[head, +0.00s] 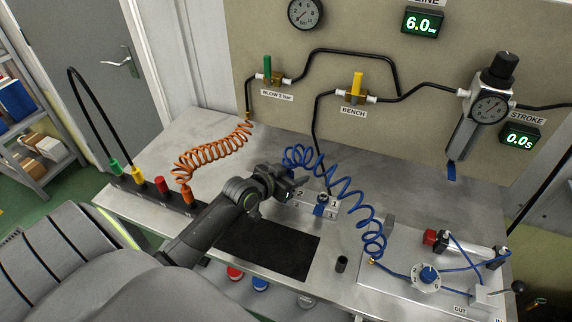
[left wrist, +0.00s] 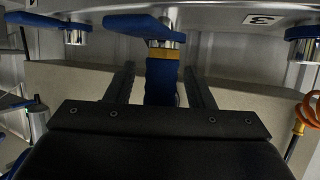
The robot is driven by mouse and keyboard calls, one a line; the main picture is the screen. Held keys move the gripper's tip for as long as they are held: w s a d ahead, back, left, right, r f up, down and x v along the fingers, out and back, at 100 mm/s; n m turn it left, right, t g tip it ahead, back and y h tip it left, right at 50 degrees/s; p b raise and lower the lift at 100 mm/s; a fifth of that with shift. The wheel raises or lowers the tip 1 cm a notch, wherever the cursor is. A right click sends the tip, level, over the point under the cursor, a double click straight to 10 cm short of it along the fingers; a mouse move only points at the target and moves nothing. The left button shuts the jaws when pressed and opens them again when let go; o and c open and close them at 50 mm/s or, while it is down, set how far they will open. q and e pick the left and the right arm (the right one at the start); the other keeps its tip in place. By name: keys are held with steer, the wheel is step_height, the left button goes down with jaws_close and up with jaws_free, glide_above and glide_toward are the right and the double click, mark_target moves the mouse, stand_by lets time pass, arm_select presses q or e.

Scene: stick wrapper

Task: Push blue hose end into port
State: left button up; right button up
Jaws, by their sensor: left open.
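My left gripper (head: 291,184) is over the bench beside the silver port block (head: 324,212). In the left wrist view its two dark fingers (left wrist: 160,85) stand open, one on each side of the blue hose end (left wrist: 161,78), with gaps between. The hose end is upright in this view, and its brass ring (left wrist: 163,53) sits against a silver port collar (left wrist: 167,40) under a blue lever (left wrist: 138,24). I cannot tell how deep it sits. The blue coiled hose (head: 340,188) runs from behind the gripper to the right-hand plate. My right gripper is not in view.
An orange coiled hose (head: 212,150) stands left of the gripper. A black mat (head: 268,250) lies in front. A metal plate with a cylinder and valve (head: 428,276) is at right.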

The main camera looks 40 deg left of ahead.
arm_select(q)
steer(key=v, duration=1.7)
steer(key=shift+s, duration=0.2)
